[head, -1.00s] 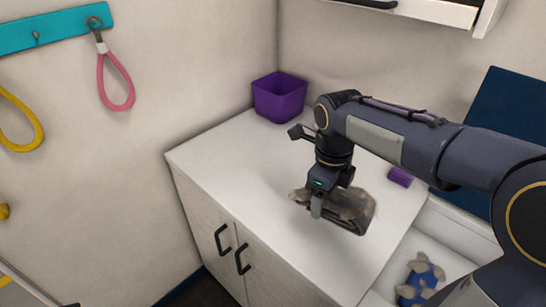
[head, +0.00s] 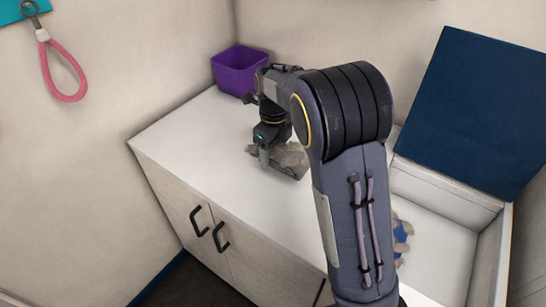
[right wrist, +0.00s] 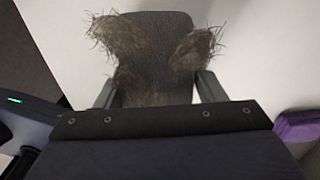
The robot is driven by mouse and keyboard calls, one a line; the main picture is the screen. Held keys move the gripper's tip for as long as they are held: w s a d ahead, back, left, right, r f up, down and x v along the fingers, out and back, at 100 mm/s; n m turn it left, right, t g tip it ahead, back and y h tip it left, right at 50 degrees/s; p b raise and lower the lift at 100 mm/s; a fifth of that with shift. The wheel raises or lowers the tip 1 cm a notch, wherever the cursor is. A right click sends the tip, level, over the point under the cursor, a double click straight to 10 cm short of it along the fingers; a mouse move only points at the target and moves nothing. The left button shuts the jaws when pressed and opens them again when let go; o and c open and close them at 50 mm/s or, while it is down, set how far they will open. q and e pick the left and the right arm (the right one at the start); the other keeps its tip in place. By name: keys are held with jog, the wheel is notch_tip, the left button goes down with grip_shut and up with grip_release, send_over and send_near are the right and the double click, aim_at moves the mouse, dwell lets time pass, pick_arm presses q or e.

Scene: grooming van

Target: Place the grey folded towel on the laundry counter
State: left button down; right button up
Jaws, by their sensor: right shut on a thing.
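The grey folded towel (head: 292,160), with brownish hair tufts on it, is in my right gripper (head: 270,163), over the white laundry counter (head: 190,135). The right wrist view shows the towel (right wrist: 153,45) between the two fingers of my right gripper (right wrist: 155,92), which are shut on it. The towel is low over the counter top; I cannot tell whether it touches it. My right arm hides the counter's right part. My left gripper is not in view.
A purple bin (head: 238,72) stands at the counter's back corner. To the right is an open white box (head: 440,240) with a navy lid (head: 478,110) and a partly hidden blue tufted item (head: 401,231). A pink loop (head: 62,75) hangs on the left wall. The counter's left part is clear.

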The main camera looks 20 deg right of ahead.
aim_at(273, 159)
jog(key=shift+w+d+f, duration=0.15)
jog(key=shift+w+f, duration=0.15)
jog(key=shift+f, duration=0.1)
jog(key=shift+w+f, duration=0.15)
jog(key=shift+f, duration=0.8)
jog(key=shift+w+f, duration=0.1)
jog(key=shift+f, duration=0.8)
jog(key=shift+f, duration=0.2)
jog(key=o, duration=1)
